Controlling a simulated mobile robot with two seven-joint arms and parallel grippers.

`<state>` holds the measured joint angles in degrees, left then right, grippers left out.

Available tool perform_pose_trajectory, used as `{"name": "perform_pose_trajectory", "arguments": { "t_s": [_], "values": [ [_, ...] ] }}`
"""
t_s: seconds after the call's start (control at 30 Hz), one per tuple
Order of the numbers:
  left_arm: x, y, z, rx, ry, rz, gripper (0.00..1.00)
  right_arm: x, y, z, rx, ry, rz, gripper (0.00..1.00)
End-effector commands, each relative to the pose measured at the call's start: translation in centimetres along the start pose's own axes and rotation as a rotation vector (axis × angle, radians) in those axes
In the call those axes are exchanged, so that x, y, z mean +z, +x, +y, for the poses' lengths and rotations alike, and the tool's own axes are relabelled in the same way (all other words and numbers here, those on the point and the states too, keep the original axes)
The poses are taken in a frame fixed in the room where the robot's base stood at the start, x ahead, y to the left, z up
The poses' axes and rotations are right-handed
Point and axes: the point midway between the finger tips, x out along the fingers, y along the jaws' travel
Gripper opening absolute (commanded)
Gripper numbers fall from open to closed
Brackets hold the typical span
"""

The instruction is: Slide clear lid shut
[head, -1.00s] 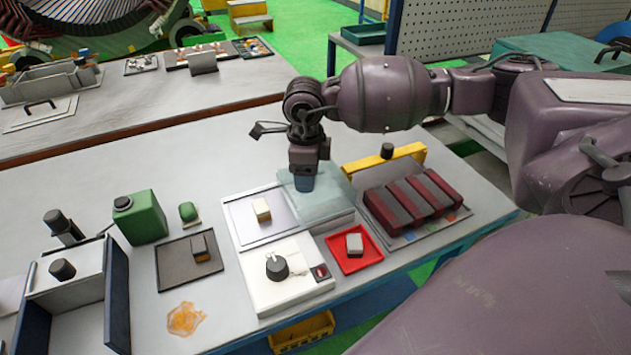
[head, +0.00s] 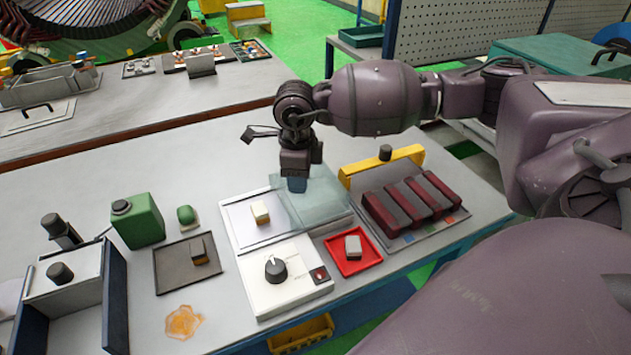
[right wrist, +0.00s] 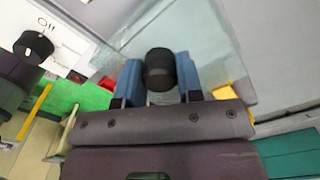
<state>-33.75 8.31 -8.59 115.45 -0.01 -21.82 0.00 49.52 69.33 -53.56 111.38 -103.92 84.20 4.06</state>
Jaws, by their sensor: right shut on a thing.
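The clear lid (head: 325,207) is a see-through pale blue-green sheet. It overlaps the right part of a silver-rimmed shallow bay (head: 239,223); the bay's left part is uncovered. A cream block (head: 261,212) sits in the uncovered part. My right gripper (head: 297,184) is over the lid, with its blue fingertips down at it. In the right wrist view the two blue fingers (right wrist: 160,78) stand on either side of a black round knob (right wrist: 160,70) on the clear lid (right wrist: 195,35), shut on it. My left gripper is not in view.
A white panel with a black dial (head: 276,269) lies in front of the bay. A red tray (head: 340,264) with a pale block is right of it, and dark red bars (head: 415,203) lie farther right. A yellow bracket (head: 381,167) stands behind them. The table to the left is partly clear.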

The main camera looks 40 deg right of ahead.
Motion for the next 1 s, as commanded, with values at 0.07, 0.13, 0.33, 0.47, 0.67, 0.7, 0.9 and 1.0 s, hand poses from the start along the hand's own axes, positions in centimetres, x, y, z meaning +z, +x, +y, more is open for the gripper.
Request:
{"name": "perform_pose_trajectory", "arguments": {
  "t_s": [0.07,0.13,0.33,0.47,0.67,0.7,0.9,1.0],
  "values": [
    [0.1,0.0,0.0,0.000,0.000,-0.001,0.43,0.3,0.1,0.2,0.001,-0.001,-0.001,0.20],
    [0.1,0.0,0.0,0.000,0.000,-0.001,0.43,0.6,0.1,0.3,0.001,-0.001,0.000,0.20],
    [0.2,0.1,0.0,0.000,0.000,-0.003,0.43,1.3,0.1,0.8,0.000,-0.001,0.000,0.20],
    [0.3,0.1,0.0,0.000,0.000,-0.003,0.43,1.7,0.1,1.0,0.001,-0.001,0.000,0.20],
    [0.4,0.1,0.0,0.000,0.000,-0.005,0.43,2.4,0.1,1.4,0.002,-0.002,0.000,0.20],
    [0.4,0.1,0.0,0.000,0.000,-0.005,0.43,2.6,0.1,1.5,0.002,-0.002,0.000,0.20],
    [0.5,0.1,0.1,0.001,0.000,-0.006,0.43,3.2,0.1,1.9,0.001,-0.001,0.000,0.20],
    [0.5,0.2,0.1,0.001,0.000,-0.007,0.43,3.6,0.1,2.1,0.001,-0.002,0.000,0.20]
  ]
}}
